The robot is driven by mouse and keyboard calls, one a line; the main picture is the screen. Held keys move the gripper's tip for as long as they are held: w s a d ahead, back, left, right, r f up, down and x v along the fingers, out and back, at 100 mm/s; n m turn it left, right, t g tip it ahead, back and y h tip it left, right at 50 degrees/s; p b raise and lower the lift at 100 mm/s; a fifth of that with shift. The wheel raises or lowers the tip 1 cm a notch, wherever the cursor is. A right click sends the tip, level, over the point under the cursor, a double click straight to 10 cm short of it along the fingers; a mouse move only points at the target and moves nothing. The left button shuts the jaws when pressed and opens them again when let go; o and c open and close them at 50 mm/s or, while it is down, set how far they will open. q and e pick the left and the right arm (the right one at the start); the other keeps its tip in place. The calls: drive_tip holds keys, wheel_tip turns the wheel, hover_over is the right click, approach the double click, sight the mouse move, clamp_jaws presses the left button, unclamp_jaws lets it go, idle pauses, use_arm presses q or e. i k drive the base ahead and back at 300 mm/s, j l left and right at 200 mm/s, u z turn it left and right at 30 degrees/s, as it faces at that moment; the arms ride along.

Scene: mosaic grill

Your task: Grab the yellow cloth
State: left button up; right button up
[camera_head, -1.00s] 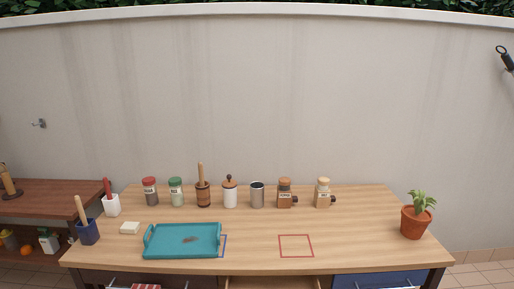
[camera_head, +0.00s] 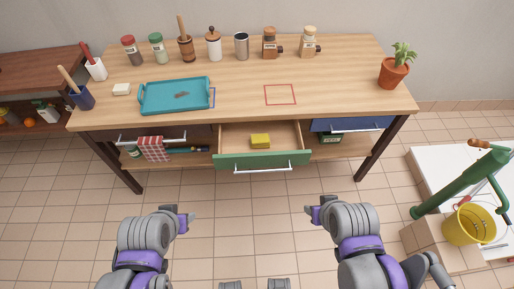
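A small yellow block-shaped thing, which looks like the folded yellow cloth (camera_head: 260,141), lies inside the open drawer (camera_head: 230,136) with a green front under the middle of the table. My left gripper (camera_head: 188,217) is low in the picture, in front of the table and left of the drawer. My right gripper (camera_head: 312,209) is at similar height, right of the drawer. Both are well apart from the cloth. Their fingers are too small to show whether they are open or shut, and I see nothing held.
The wooden table (camera_head: 330,90) holds a teal tray (camera_head: 145,108), several jars along the back and a potted plant (camera_head: 395,74). A yellow bucket (camera_head: 468,225) stands at right. Tiled floor before the drawer is clear.

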sight(262, 140)
drive_tip(key=i+l+u, duration=0.25)
drive_tip(key=u, duration=0.15)
drive_tip(key=i+l+u, duration=0.15)
drive_tip(key=l+u, duration=0.2)
drive_tip(key=l, duration=0.15)
drive_tip(key=i+l+u, duration=0.1)
drive_tip(key=l+u, duration=0.3)
